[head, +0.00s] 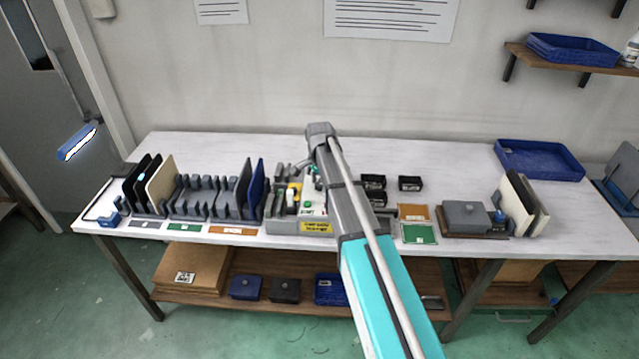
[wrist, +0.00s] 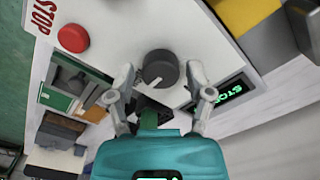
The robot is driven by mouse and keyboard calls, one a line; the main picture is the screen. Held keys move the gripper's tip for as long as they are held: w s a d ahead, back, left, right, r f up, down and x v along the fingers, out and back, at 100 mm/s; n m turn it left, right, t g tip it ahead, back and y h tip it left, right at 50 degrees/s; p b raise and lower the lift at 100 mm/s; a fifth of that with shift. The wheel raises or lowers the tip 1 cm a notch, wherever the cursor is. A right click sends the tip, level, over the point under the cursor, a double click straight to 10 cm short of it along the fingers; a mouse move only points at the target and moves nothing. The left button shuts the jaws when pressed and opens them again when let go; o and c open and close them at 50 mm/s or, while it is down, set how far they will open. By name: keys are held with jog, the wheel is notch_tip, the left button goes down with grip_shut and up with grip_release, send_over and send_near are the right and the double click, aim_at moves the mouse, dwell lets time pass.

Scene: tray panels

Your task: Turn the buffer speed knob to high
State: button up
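The dark grey round knob (wrist: 160,68) sits on the white face of a control box in the wrist view. A short white pointer line on it points to the lower left of the picture. My gripper (wrist: 161,74) is open, with one fingertip on each side of the knob and a visible gap to it. In the head view the control box (head: 285,226) stands at the front middle of the table. My arm covers part of that box, and I cannot make out the knob there.
A red stop button (wrist: 73,38) and a lit green display (wrist: 232,92) flank the knob. A rack of upright panels (head: 205,198) stands left of the box on the white table (head: 440,165). Small black bins (head: 410,183) and a blue tray (head: 538,160) lie to the right.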

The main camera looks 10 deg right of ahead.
aim_at(319, 184)
jog(key=shift+n, duration=0.4)
dwell(0.3)
jog(key=n, duration=0.3)
jog(key=shift+n, duration=0.3)
jog(key=n, duration=1.3)
jog(key=shift+n, duration=0.4)
notch_tip(319, 184, up, 14)
jog(key=p, duration=1.4)
jog(key=s+f+m+b, duration=0.2)
jog(key=s+f+b, duration=0.2)
jog(key=s, duration=0.4)
jog(key=s+f+m+b, duration=0.2)
jog(key=s+f+b, duration=0.3)
jog(key=s, duration=0.4)
jog(key=s+f+m+b, duration=0.2)
jog(key=s+f+b, duration=0.2)
jog(key=s, duration=0.5)
jog(key=shift+s+d+f+b, duration=0.15)
jog(key=shift+d+f+b, duration=0.1)
jog(key=shift+b, duration=0.05)
